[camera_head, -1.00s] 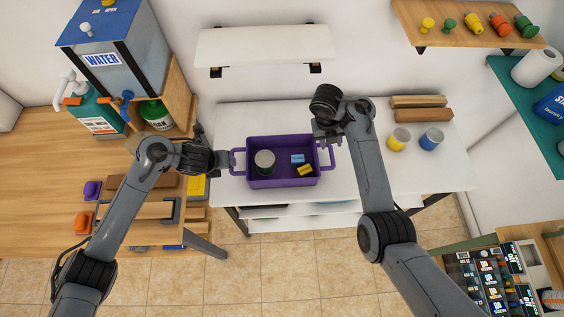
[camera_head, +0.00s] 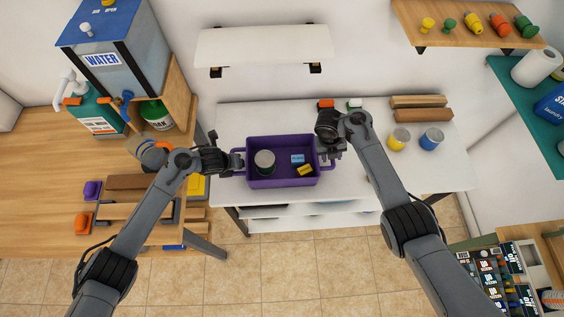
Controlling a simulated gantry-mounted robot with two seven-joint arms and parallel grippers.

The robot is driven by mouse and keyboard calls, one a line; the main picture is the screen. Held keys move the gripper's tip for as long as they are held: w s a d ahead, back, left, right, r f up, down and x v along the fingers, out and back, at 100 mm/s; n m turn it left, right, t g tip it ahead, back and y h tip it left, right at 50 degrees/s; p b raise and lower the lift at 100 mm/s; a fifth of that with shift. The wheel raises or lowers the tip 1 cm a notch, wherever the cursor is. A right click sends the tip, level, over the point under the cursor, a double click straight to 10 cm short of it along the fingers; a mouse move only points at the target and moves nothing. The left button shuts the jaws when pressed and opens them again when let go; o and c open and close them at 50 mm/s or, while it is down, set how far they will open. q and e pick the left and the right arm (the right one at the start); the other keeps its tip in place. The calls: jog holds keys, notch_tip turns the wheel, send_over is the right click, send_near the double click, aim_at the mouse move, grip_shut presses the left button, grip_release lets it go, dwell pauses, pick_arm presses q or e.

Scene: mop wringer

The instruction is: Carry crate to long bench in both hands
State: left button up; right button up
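The purple crate (camera_head: 284,182) stands level on the white bench against the back wall, with a handle at each end. A can (camera_head: 264,161), a blue block (camera_head: 298,158) and a yellow block (camera_head: 305,170) lie inside it. My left gripper (camera_head: 234,161) is at the crate's left handle, partly covering it. My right gripper (camera_head: 328,155) is at the right handle, partly covering it. The fingers are too small and hidden to tell whether either is closed on its handle.
The white bench (camera_head: 390,176) has bare room right of the crate, below a yellow can (camera_head: 399,139) and a blue can (camera_head: 431,138). Wooden blocks (camera_head: 422,114) lie behind these. An orange block (camera_head: 326,104) lies behind the crate. A wooden bench (camera_head: 40,190) stretches along the left.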

pick_arm(q)
jog(key=shift+c, duration=0.3)
pick_arm(e)
jog(key=shift+c, duration=0.2)
pick_arm(q)
grip_shut()
pick_arm(e)
grip_shut()
pick_arm(q)
jog(key=shift+r, duration=0.15)
pick_arm(e)
jog(key=shift+r, duration=0.1)
